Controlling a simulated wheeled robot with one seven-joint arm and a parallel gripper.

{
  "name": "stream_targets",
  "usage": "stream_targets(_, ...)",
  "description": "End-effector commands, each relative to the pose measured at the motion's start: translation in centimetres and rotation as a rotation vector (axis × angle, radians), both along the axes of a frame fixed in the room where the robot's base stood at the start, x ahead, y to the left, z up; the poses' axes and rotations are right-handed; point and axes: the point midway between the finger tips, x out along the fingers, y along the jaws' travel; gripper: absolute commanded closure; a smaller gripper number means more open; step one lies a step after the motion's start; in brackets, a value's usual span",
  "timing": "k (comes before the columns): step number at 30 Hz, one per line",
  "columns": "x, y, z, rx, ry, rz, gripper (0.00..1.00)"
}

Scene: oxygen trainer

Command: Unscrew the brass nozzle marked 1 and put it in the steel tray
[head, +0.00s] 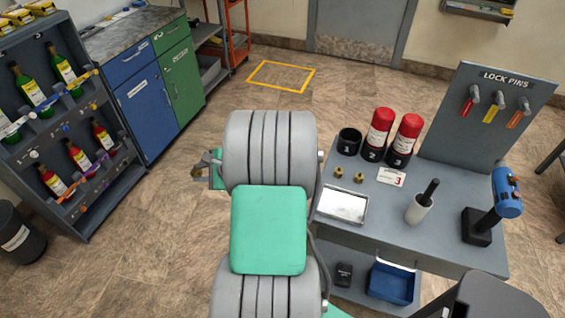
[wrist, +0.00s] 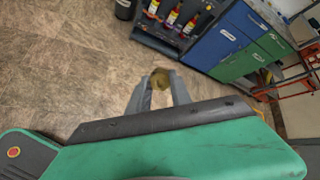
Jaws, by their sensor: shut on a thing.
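My gripper (wrist: 160,92) is shut on a small brass piece (wrist: 160,77), seen between the fingertips in the wrist view. No number on it can be read. In the head view my gripper (head: 203,168) is left of my grey and green arm, out over the floor and away from the bench. Two small brass nozzles, a left one (head: 339,172) and a right one (head: 360,177), stand on the bench behind the steel tray; their marks are too small to read. The steel tray (head: 342,204) lies at the bench's front left and looks empty.
The grey bench (head: 450,230) also holds an empty black cup (head: 348,141), two red-topped cylinders (head: 380,128) in black cups, a white holder (head: 420,208), a blue tool (head: 507,195) and a lock-pin board (head: 490,120). A bottle rack (head: 60,140) and cabinets (head: 145,105) stand left.

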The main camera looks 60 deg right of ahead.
Motion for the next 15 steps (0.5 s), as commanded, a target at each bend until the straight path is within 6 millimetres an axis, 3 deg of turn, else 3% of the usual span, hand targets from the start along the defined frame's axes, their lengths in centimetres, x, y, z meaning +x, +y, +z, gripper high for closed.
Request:
stream_targets(1,-1.9,-3.1,0.0,-0.012,0.082,-0.044,1.0)
stream_targets(6,-10.3,-11.2,-1.3,-0.008,0.386,-0.206,1.0)
stream_targets(12,-22.6,-17.5,-0.9,0.08,0.691,-0.452,1.0)
stream_targets(15,-28.7,-18.9,0.0,0.156,0.806,-0.585,1.0)
